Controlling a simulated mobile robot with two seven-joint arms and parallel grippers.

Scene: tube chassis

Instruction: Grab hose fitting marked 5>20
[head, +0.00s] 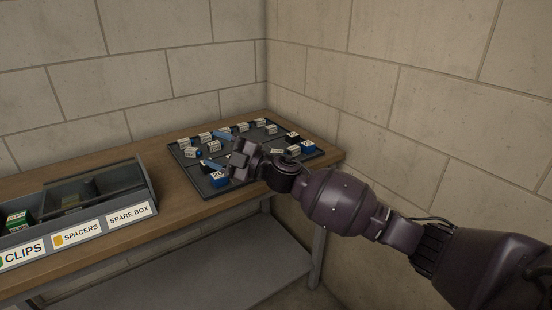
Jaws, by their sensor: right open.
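Several small hose fittings with white labels sit on a dark tray (203,188) at the back right of the wooden bench. A blue fitting (220,180) with a white label is at the tray's front edge. The labels are too small to read surely, so I cannot tell which fitting is marked 5>20. My right gripper (217,151) is open over the tray's left middle, its blue-tipped fingers spread. A white-labelled fitting (214,146) shows between or just behind the fingers; I cannot tell whether they touch it. My gripper and wrist hide part of the tray. My left gripper is out of view.
A grey divided bin (105,225) labelled CLIPS, SPACERS and SPARE BOX stands on the bench (172,213) at the left. Block walls close off the back and right. Bare bench lies between bin and tray. A lower shelf (215,268) is empty where visible.

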